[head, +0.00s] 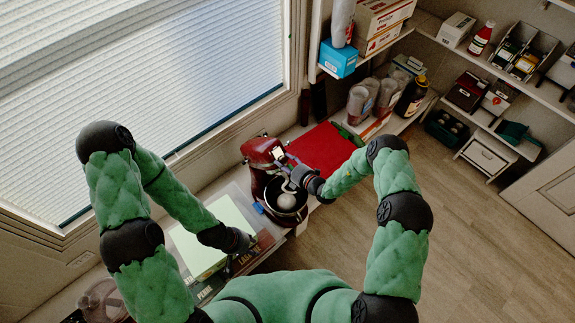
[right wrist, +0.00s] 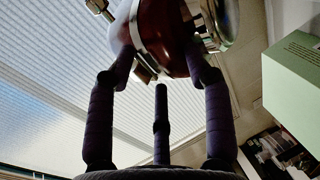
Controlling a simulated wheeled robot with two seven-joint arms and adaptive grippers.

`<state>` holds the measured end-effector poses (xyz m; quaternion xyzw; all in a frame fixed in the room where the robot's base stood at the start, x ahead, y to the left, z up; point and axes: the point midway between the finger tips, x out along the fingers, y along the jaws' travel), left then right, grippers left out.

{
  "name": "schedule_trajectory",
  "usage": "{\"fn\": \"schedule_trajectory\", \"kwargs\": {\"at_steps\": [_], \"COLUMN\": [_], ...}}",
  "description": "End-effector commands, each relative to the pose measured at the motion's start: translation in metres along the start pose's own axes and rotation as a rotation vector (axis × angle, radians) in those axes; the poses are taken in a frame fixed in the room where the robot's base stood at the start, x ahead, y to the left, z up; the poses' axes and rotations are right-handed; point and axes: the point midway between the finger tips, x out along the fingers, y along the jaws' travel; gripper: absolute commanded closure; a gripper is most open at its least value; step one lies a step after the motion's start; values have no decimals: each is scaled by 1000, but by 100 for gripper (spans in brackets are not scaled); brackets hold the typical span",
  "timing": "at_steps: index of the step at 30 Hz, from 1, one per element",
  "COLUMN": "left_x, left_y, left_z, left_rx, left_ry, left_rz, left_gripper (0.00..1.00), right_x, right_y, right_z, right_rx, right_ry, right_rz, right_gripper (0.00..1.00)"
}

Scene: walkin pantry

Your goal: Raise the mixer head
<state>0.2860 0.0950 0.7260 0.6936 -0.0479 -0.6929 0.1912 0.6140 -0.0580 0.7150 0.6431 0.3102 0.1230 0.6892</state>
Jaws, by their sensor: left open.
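The red stand mixer (head: 262,158) stands on the counter below the window. Its bowl (head: 286,196) shows from above with a pale beater over it, and the mixer head looks tilted up. My right gripper (head: 290,168) is at the head, above the bowl. In the right wrist view the red head (right wrist: 168,38) with its silver band lies at the fingertips, with dark fingers apart on either side and one between. Whether they grip it is unclear. My left gripper (head: 238,262) is open and empty, low beside the mixer, over the boxes.
A pale green-topped box (head: 198,248) and other boxes lie left of the mixer. A red mat (head: 322,148) lies behind it to the right. Stocked shelves (head: 480,70) fill the right corner. The wooden floor (head: 470,230) is clear.

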Motion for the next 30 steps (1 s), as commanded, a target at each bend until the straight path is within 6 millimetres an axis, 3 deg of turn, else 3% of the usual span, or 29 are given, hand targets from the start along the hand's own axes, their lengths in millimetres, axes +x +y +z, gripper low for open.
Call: {"fn": "schedule_trajectory", "kwargs": {"at_steps": [1, 4, 5, 30], "left_x": [-1, -1, -1, 0], "left_y": [0, 0, 0, 0], "left_z": [0, 0, 0, 0], "left_rx": [0, 0, 0, 0], "left_ry": [0, 0, 0, 0], "left_rz": [0, 0, 0, 0], "left_gripper": [59, 59, 59, 59], "right_x": [8, 8, 8, 0], "right_y": [23, 22, 21, 12], "right_z": [7, 7, 7, 4], "right_rx": [-33, -32, -31, -17], "right_ry": [-2, -3, -3, -3], "right_rz": [42, 41, 40, 24], "right_gripper": [43, 15, 12, 12]}}
